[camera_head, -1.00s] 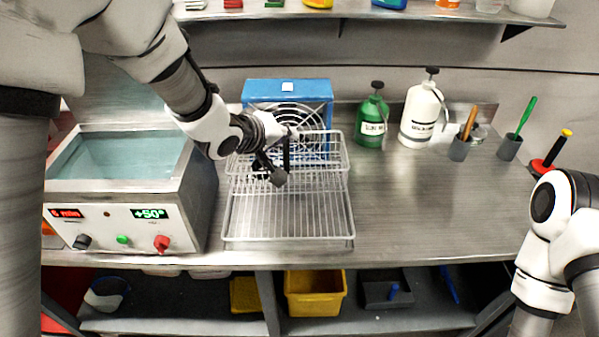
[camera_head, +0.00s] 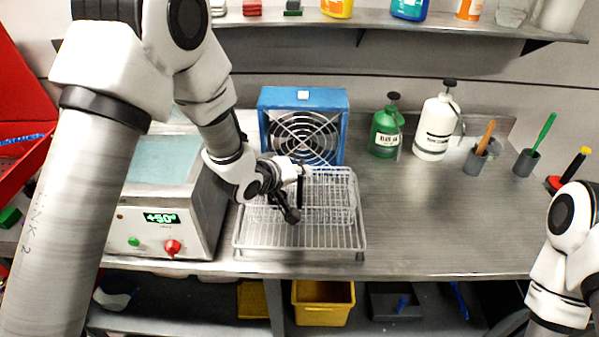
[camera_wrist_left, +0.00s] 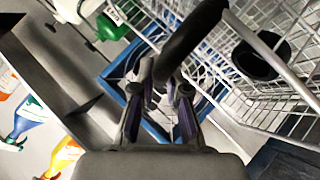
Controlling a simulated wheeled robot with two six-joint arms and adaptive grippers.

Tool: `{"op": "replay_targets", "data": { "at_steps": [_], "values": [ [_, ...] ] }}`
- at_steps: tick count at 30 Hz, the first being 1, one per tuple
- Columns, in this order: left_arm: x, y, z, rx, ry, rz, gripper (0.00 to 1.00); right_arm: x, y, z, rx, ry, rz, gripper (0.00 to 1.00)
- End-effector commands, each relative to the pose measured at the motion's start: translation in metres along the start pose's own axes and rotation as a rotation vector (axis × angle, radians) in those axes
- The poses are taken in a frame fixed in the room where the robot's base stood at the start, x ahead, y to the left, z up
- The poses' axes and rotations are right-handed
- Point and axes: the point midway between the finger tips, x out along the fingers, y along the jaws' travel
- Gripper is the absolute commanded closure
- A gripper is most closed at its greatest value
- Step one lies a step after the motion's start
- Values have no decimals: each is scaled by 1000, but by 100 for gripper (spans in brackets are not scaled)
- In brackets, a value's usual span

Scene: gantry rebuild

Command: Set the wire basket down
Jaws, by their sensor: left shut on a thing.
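The wire basket (camera_head: 343,188) is upright over the wire drying rack (camera_head: 300,243), in front of the blue fan. Whether its bottom touches the rack cannot be told. My left gripper (camera_head: 291,190) is shut on the basket's dark handle, above the basket's middle. In the left wrist view the dark handle (camera_wrist_left: 192,40) crosses between the fingers (camera_wrist_left: 160,92), and the basket's wire mesh (camera_wrist_left: 285,100) fills the right side. The gripper and forearm hide part of the basket's left side. My right arm shows at the right edge, its gripper out of view.
The blue fan (camera_head: 335,105) stands right behind the rack. The bath with dials (camera_head: 190,235) is close on the left. A green bottle (camera_head: 385,132), a white bottle (camera_head: 435,128) and pen cups (camera_head: 475,162) stand at the back right. The bench (camera_head: 430,220) is clear right of the rack.

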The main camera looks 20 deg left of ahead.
Motion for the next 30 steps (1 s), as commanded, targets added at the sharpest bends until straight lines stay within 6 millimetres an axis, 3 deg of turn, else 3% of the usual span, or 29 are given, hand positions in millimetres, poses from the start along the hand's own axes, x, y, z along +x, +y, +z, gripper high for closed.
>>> {"op": "replay_targets", "data": {
  "at_steps": [1,2,3,4,16,27,30],
  "values": [
    [1,-1,0,0,1,1,100,1,0,0,0,0,0,60],
    [1,-1,1,0,0,0,79,1,0,0,0,0,0,60],
    [1,-1,1,0,0,0,65,1,0,0,0,0,0,60],
    [0,-1,1,0,0,0,61,1,0,0,0,0,0,60],
    [-9,-1,0,-2,1,-1,61,3,0,0,0,0,0,60],
    [-96,0,0,-4,2,3,61,18,0,0,0,0,0,60],
    [-112,0,0,-3,2,1,61,20,0,0,0,0,0,60]
  ]
}}
